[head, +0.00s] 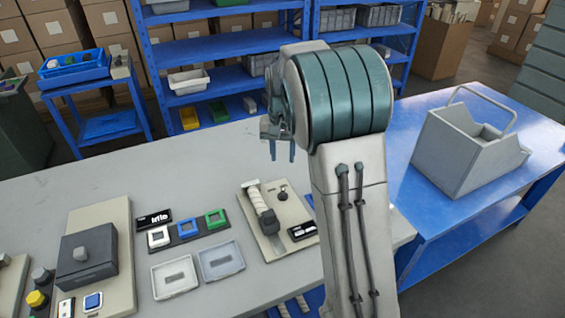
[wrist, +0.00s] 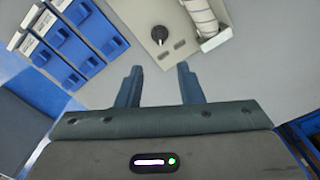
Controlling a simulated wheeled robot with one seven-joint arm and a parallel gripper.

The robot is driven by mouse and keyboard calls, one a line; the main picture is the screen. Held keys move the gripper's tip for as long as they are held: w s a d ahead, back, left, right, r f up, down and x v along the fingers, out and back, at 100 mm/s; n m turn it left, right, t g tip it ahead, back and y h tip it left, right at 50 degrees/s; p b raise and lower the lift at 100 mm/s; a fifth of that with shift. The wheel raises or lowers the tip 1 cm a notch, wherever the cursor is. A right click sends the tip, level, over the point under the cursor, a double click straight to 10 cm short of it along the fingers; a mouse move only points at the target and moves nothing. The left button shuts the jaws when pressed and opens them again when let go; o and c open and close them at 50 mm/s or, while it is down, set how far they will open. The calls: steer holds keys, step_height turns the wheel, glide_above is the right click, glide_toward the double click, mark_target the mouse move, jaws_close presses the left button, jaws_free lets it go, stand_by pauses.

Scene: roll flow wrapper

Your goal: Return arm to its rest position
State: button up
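My arm stands raised in the middle of the head view, partly hiding the table behind it. My gripper (head: 281,150) hangs above the grey table, pointing down. In the wrist view my gripper (wrist: 160,85) shows two blue-grey fingers set apart with nothing between them, so it is open and empty. Beneath it is the bare grey table top, with a beige panel (wrist: 153,12) carrying a black knob (wrist: 160,35) and a white roll (wrist: 199,14) beyond the fingertips. The same beige panel (head: 295,212) with the roll (head: 254,198) shows in the head view.
The grey table (head: 190,165) holds a dark box unit (head: 88,265), coloured switches and two shallow trays (head: 220,260). A grey tote (head: 465,145) stands on the blue table (head: 535,125) at right. Blue shelving (head: 205,50) stands behind. The table's back area is clear.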

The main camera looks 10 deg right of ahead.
steer(key=shift+r, duration=0.1)
stand_by(0.3)
steer(key=s+r+n+t, duration=0.1)
steer(key=s+n, duration=0.1)
steer(key=s, duration=1.1)
steer(key=s+r+n+t, duration=0.1)
steer(key=s+r, duration=0.1)
steer(key=s, duration=1.2)
steer(key=shift+s+r+n+t, duration=0.25)
steer(key=shift+n+t, duration=0.15)
